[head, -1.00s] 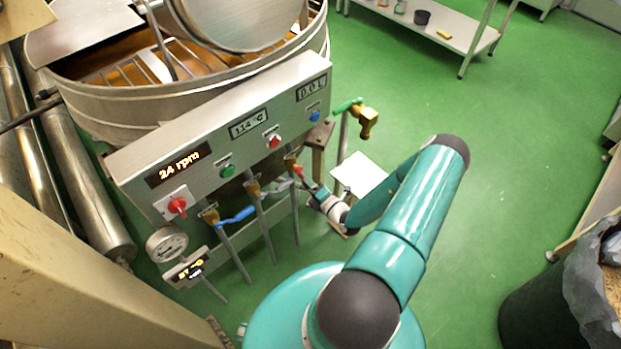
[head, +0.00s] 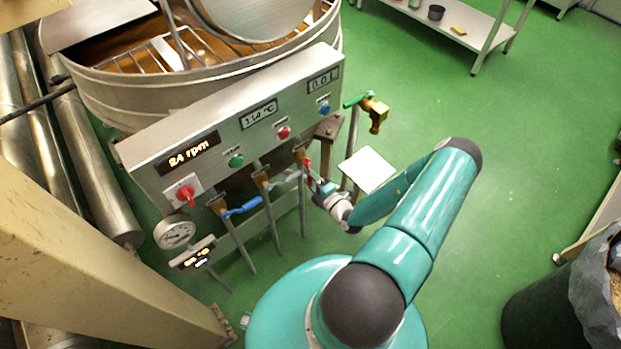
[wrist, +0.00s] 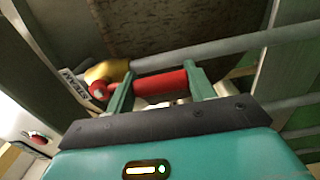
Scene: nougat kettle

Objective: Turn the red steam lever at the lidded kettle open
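The lidded kettle (head: 110,95) stands at the upper left, with a slanted control panel (head: 150,160) on its front. The small red steam lever (head: 309,171) is on the rightmost of the pipes below the panel. In the wrist view the red lever (wrist: 160,84) runs crosswise at the fingers, its rounded end showing left of the left finger. A brass valve body (wrist: 106,71) and a "STEAM" label (wrist: 75,84) are beside it. My gripper (wrist: 160,87) has its two green fingers wide apart at the lever. Contact cannot be told. In the head view my gripper (head: 318,184) is small and partly hidden.
A blue lever (head: 242,208) and a grey lever (head: 286,182) are left of the red one. A brass tap (head: 375,112) and a white plate (head: 367,169) are to its right. A beige beam (head: 90,240) crosses the lower left. Green floor (head: 540,130) is open to the right.

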